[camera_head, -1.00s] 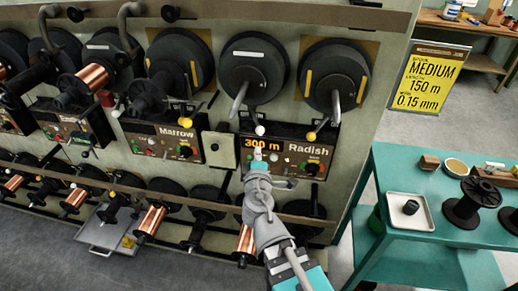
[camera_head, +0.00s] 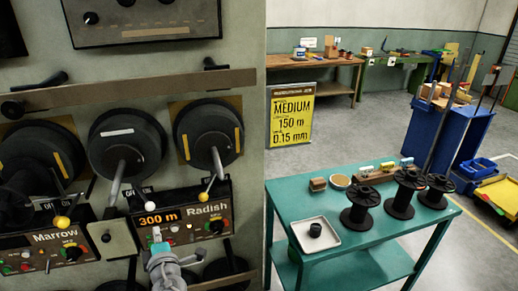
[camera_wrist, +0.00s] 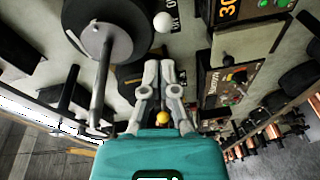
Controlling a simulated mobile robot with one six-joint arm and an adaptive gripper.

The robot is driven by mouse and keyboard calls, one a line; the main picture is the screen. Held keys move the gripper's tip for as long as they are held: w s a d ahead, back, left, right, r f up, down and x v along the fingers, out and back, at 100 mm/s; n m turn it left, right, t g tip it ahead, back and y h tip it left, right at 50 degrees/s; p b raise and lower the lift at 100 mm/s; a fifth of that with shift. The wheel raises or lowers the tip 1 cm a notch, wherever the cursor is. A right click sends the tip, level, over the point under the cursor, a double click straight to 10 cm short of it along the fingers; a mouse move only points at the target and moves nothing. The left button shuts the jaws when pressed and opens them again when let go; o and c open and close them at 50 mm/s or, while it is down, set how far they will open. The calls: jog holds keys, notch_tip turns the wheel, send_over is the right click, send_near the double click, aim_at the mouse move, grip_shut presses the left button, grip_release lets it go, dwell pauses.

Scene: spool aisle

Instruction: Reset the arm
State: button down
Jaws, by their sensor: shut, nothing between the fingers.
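My gripper (camera_head: 158,236) is at the bottom of the head view, in front of the Radish panel (camera_head: 208,208), whose display reads 300 m. Only its end and part of the wrist show there. In the wrist view my gripper (camera_wrist: 159,65) has its two fingers together with nothing between them. Beyond the fingers are the machine front, a black disc (camera_wrist: 125,30) with a grey lever, and a white ball knob (camera_wrist: 163,21). I cannot tell whether the fingertips touch the machine.
A teal table (camera_head: 290,195) at right carries several black spools and a white tray (camera_head: 330,240) with a small black part. A yellow MEDIUM sign (camera_head: 291,113) stands behind it. A blue cart (camera_head: 440,130) stands farther right. Grey floor is free beyond the table.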

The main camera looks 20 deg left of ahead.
jog(key=w+d+f+m+h, duration=0.3)
jog(key=w+d+m+h, duration=0.15)
jog(key=w+d, duration=0.45)
jog(key=w+d+f+m+h, duration=0.3)
jog(key=w+d+m+h, duration=0.15)
jog(key=w+d, duration=0.4)
jog(key=w+d+f+m+h, duration=0.35)
jog(key=w+d+m, duration=0.2)
jog(key=d, duration=0.55)
jog(key=s+d+f+m+g, duration=0.1)
jog(key=d+f+m+g, duration=0.1)
jog(key=d, duration=0.8)
jog(key=s+d+f+m+g, duration=0.1)
jog(key=d+f+m+g, duration=0.2)
jog(key=d, duration=0.7)
jog(key=s+d+f+m+g, duration=0.2)
jog(key=d+m+g, duration=0.4)
jog(key=d, duration=0.4)
jog(key=shift+d+f+g, duration=0.4)
jog(key=shift+f, duration=0.25)
